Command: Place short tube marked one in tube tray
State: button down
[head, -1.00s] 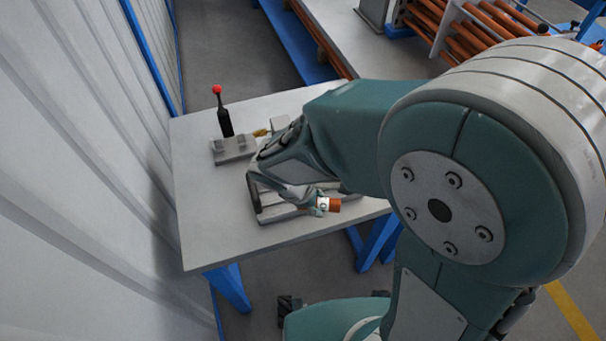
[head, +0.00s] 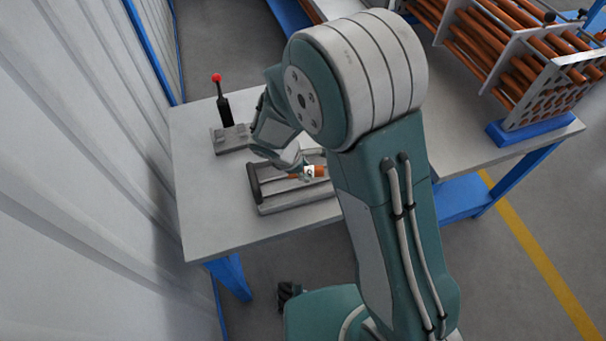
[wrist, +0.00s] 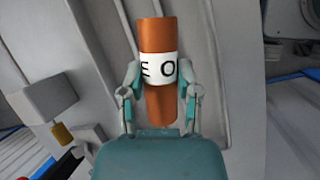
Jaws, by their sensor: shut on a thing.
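The short tube (wrist: 158,105) is copper-coloured with a white label; in the wrist view the letters "E O" show, the rest of the label is turned away. My gripper (wrist: 160,85) is shut on it, with one finger on each side. In the head view the tube (head: 320,171) shows only in part beside my gripper (head: 300,170), over the grey tube tray (head: 257,192) on the table. My arm hides the tray's right end. I cannot tell whether the tube touches the tray.
A grey fixture (head: 229,139) with a black, red-knobbed lever (head: 222,105) stands behind the tray on the white table (head: 205,220). A rack of long copper tubes (head: 520,70) stands at the back right. A corrugated wall (head: 80,170) runs along the left.

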jog(key=shift+w+a+f, duration=0.1)
jog(key=shift+w+f, duration=0.6)
jog(key=shift+f, duration=0.15)
notch_tip(320, 180, down, 2)
jog(key=shift+f, duration=0.25)
jog(key=shift+s+f, duration=0.2)
jog(key=shift+s+f, duration=0.1)
jog(key=shift+f, duration=0.3)
jog(key=shift+c, duration=1.8)
grip_release()
jog(key=shift+f, duration=0.1)
jog(key=shift+o, duration=0.2)
jog(key=shift+f, duration=0.1)
jog(key=shift+w, duration=0.25)
jog(key=shift+a, duration=0.1)
jog(key=shift+r, duration=0.2)
